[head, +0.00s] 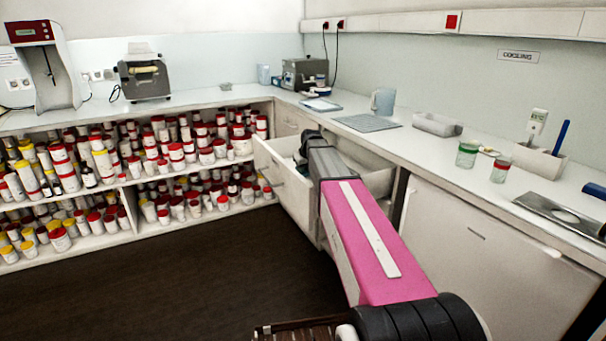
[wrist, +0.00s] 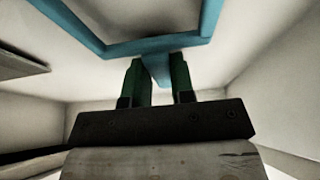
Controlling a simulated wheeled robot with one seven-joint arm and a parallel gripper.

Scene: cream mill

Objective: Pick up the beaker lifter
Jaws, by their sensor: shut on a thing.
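The beaker lifter (wrist: 135,47) is a blue piece with a forked, frame-like shape in the upper part of the wrist view. My gripper (wrist: 160,75) has two dark green fingers, one on each side of the lifter's blue stem, and is shut on it. The lifter's far end runs out of the top of the picture.
White drawer walls (wrist: 265,65) surround the gripper. A grey flat piece (wrist: 20,62) is at the left. Above the drawer, the counter holds a grey mat (head: 366,123), a pale jug (head: 383,101) and a tray (head: 437,125).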

